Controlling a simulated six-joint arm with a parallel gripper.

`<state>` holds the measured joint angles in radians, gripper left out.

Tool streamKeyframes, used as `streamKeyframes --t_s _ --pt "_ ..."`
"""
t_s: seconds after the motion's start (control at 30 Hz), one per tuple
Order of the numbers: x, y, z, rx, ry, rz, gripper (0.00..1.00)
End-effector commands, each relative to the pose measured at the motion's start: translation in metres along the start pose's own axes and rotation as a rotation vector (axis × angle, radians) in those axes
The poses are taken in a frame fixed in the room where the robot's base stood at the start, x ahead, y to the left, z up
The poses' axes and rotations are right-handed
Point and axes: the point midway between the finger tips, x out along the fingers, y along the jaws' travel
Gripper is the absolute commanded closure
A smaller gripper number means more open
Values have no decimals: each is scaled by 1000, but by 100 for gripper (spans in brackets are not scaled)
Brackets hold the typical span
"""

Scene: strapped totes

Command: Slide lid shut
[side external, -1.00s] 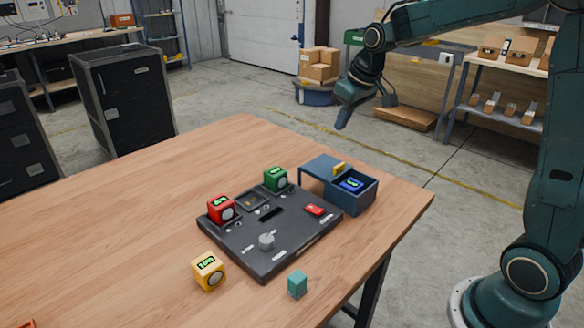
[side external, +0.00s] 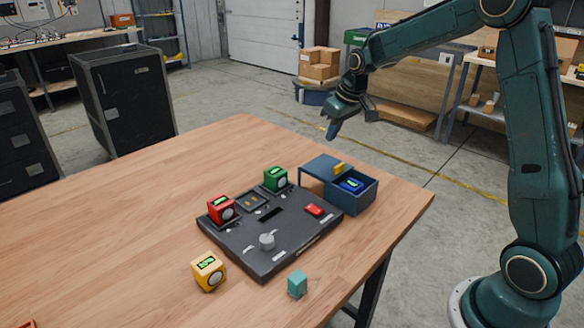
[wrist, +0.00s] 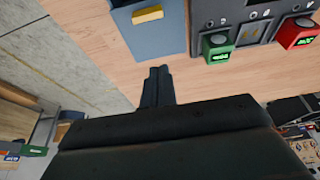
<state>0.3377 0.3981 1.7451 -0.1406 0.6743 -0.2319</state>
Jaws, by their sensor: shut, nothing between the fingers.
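The blue-grey box (side external: 352,200) stands at the right end of the dark panel on the wooden table. Its flat lid (side external: 320,166) covers the left part and overhangs to the left, leaving the right part open. A yellow handle (side external: 339,168) sits on the lid; it also shows in the wrist view (wrist: 147,15). A blue block with a green display (side external: 352,184) is inside the open part. My gripper (side external: 331,135) is shut and empty, in the air above and behind the box. Its fingers (wrist: 157,75) are together in the wrist view, apart from the lid.
The dark panel (side external: 283,253) holds a red block (side external: 222,209), a green block (side external: 276,179), a grey knob (side external: 267,241) and a red switch (side external: 313,210). A yellow block (side external: 208,271) and a teal cube (side external: 297,284) lie in front. The table's left side is clear.

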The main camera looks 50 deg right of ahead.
Motion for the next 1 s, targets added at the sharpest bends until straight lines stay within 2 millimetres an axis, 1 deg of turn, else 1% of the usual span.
streamKeyframes --t_s 0.03,0.3,0.63,0.7,1.0 --pt "7 0 1 0 -4 -1 100" --pt "46 0 1 0 -3 -2 100" --pt "84 0 1 0 -3 -1 100" --pt "78 0 7 1 1 1 100" --pt "70 0 29 0 0 0 100"
